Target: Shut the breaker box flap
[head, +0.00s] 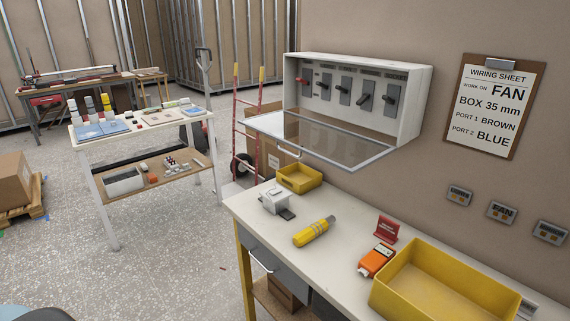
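The breaker box (414,97) is a white case fixed to the wall above the workbench. Inside it is a row of several switches; the leftmost is red and the others are dark. Its flap (360,163) is a clear panel in a pale frame, hinged along the bottom edge. The flap is open, swung down and sticking out over the bench, with a handle (288,154) near its outer edge. Neither of my grippers shows in the head view.
The workbench (340,238) below holds a small yellow tray (299,178), a white device (273,200), a yellow cylinder (314,231), an orange meter (376,261) and a large yellow bin (437,279). A clipboard (492,105) hangs right of the box. Floor (180,270) left of the bench is clear.

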